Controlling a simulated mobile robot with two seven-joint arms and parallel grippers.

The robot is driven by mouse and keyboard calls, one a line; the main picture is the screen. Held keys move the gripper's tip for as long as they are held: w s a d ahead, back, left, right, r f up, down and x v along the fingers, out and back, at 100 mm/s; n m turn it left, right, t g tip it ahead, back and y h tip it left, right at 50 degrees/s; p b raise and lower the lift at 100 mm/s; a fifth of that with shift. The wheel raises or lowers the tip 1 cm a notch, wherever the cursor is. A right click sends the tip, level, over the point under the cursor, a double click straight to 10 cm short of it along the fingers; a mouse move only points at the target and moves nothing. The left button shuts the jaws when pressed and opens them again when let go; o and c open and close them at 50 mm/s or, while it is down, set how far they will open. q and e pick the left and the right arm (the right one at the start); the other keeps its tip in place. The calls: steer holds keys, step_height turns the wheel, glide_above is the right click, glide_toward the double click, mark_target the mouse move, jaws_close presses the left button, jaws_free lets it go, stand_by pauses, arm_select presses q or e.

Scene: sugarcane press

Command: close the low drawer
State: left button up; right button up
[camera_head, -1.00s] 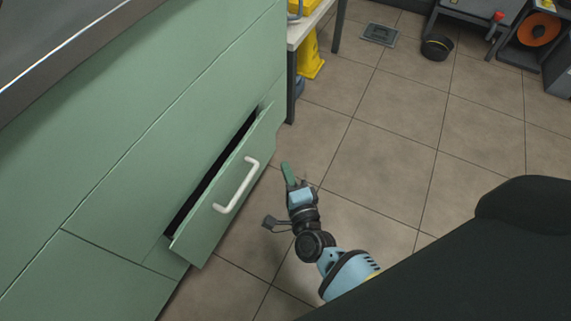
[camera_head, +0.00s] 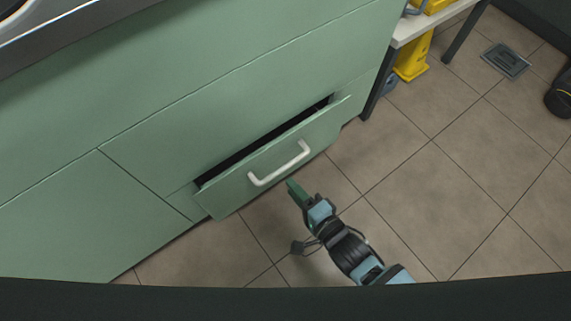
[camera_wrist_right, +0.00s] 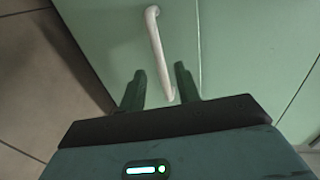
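The low drawer (camera_head: 235,191) is a green front panel standing partly out from the cabinet, with a dark gap along its top. Its white bar handle (camera_head: 280,165) is on the front face. My right gripper (camera_head: 293,188) is just in front of the drawer, close below the handle. In the right wrist view the gripper's two green fingers (camera_wrist_right: 160,85) are apart, with the lower end of the handle (camera_wrist_right: 157,45) showing between and beyond them. I cannot tell whether they touch it. My left gripper is not in view.
The green cabinet (camera_head: 90,120) fills the left. A table (camera_head: 418,25) with dark legs and a yellow object (camera_head: 413,62) stand beyond the drawer's right end. A drain cover (camera_head: 506,61) lies in the floor. The tiled floor right of my arm is clear.

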mark_target(278, 174)
steer(key=shift+s+a, duration=0.1)
steer(key=b+x, duration=0.3)
steer(key=x, duration=0.4)
steer(key=shift+w+a+f, duration=0.15)
steer(key=shift+w+a, duration=0.1)
steer(key=shift+w, duration=0.05)
jaws_close()
